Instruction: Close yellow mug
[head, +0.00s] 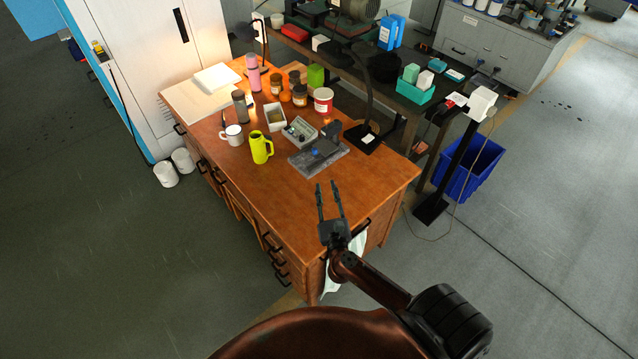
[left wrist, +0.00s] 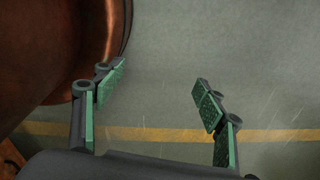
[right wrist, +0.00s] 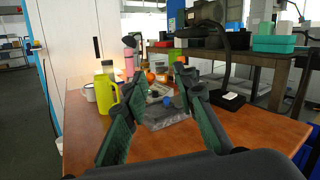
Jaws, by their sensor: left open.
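The yellow mug (head: 261,150) stands upright on the wooden desk, near its left front edge, its handle toward the right. It also shows in the right wrist view (right wrist: 104,92), left of my fingers. I cannot tell whether its top is open or covered. My right gripper (head: 328,187) is open and empty above the near right part of the desk, apart from the mug. Its spread fingers show in the right wrist view (right wrist: 160,95). My left gripper (left wrist: 160,95) is open and empty over the floor and shows only in the left wrist view.
Behind the mug are a white mug (head: 234,135), a grey bottle (head: 239,104) and a pink bottle (head: 253,75). To its right are a grey tray (head: 300,131), a dark metal fixture (head: 320,155) and a black lamp (head: 362,140). The desk's near part is clear.

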